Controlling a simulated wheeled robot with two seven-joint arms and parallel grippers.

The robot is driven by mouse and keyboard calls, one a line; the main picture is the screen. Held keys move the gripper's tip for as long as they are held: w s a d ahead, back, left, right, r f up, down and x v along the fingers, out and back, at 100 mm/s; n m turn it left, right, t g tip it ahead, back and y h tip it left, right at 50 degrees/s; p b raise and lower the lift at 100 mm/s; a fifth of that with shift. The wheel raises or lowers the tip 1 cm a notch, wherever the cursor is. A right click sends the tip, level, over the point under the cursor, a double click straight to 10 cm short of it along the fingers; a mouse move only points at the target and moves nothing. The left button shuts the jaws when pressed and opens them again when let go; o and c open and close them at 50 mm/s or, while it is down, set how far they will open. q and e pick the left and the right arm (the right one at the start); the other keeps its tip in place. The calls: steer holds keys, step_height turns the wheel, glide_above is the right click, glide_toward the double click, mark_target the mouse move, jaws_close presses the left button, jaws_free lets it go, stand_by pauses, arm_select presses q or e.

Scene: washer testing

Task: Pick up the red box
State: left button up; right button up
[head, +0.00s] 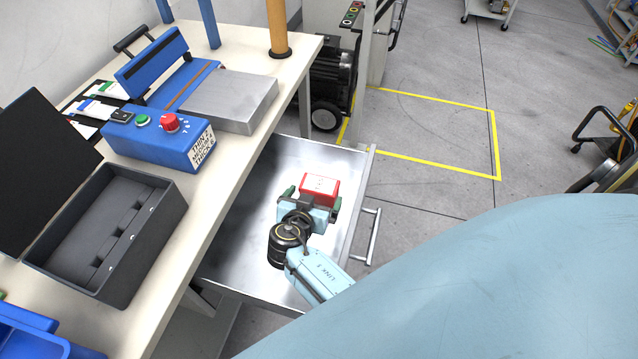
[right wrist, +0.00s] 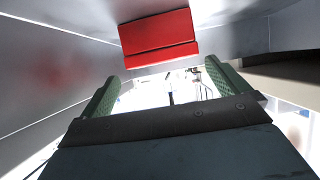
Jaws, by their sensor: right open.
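The red box (head: 320,187) lies inside the open metal drawer (head: 262,215), with a small pale label on its top. My right gripper (head: 312,197) is in the drawer right at the near side of the box, its green-padded fingers spread apart. In the right wrist view the red box (right wrist: 159,38) is beyond the fingertips, and the open gripper (right wrist: 160,82) has nothing between its fingers. I cannot tell from the head view whether a finger touches the box. My left gripper is not in view.
The drawer's walls surround my right gripper, and its handle (head: 368,237) is on the right. The workbench (head: 150,290) on the left holds an open black case (head: 75,270), a blue control box (head: 160,140) and a metal block (head: 240,105).

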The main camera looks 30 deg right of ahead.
mark_target(318, 188)
steer(key=shift+x, duration=3.5)
steer(key=shift+w+a+r, duration=0.1)
steer(key=shift+w+a, duration=0.05)
steer(key=c, duration=0.8)
